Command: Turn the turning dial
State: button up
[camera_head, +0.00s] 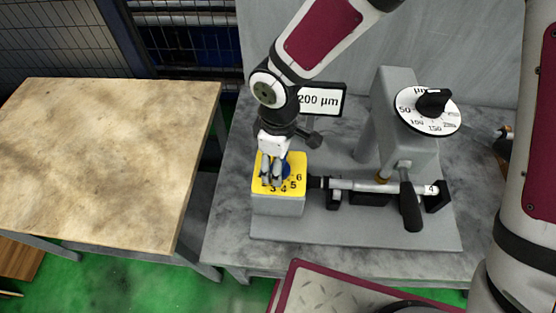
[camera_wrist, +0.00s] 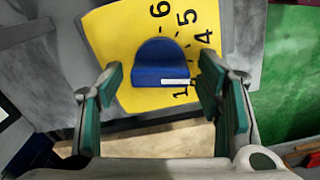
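The blue dial (camera_wrist: 160,62) sits on a yellow plate (camera_wrist: 120,40) with black numbers around it. It also shows in the head view (camera_head: 286,170), partly behind my gripper, on a yellow-topped grey box (camera_head: 278,206). A white mark on the dial points toward the right finger in the wrist view. The 4, 5 and 6 are visible, and a 1 is near the mark; other numbers are hidden by the finger. My gripper (camera_wrist: 158,76) is open, its green-padded fingers to either side of the dial, with gaps visible. It is above the box in the head view (camera_head: 270,182).
A 200 µm sign (camera_head: 320,99) stands behind the box. A grey column (camera_head: 386,120) carries a black knob (camera_head: 432,102) on a white µm scale. A horizontal spindle (camera_head: 360,185) and black lever (camera_head: 410,207) lie right of the box. An empty table (camera_head: 105,150) stands left.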

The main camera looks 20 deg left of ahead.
notch_tip(320, 180, up, 12)
dwell(0.6)
jog(key=shift+s, duration=0.1)
dwell(0.4)
